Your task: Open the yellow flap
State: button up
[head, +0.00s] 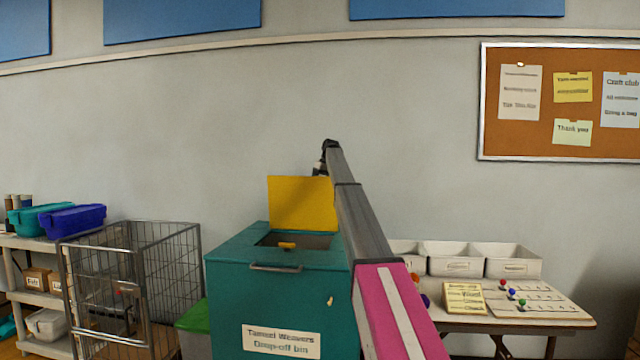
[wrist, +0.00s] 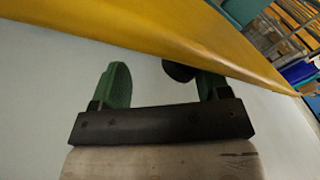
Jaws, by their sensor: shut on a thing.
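The yellow flap (head: 300,203) stands up, nearly upright, at the back of the opening in the top of the teal drop-off bin (head: 225,275). The opening is uncovered, with a small yellow piece (head: 287,246) at its front. My arm reaches over the bin's right side to the flap's upper right corner. In the wrist view the flap (wrist: 180,38) crosses above my gripper (wrist: 160,75) and covers part of the right finger. The green fingers are some way apart, shut on the flap; a dark round part (wrist: 178,70) shows between them. The exact contact is hidden.
A wire cage cart (head: 135,285) stands left of the bin, beside a shelf with blue and teal tubs (head: 72,220). A table with white trays (head: 510,262) and a yellow note stands at right. The wall is close behind the flap.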

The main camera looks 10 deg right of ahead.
jog(key=shift+d+r, duration=0.1)
jog(key=shift+d, duration=0.15)
dwell(0.3)
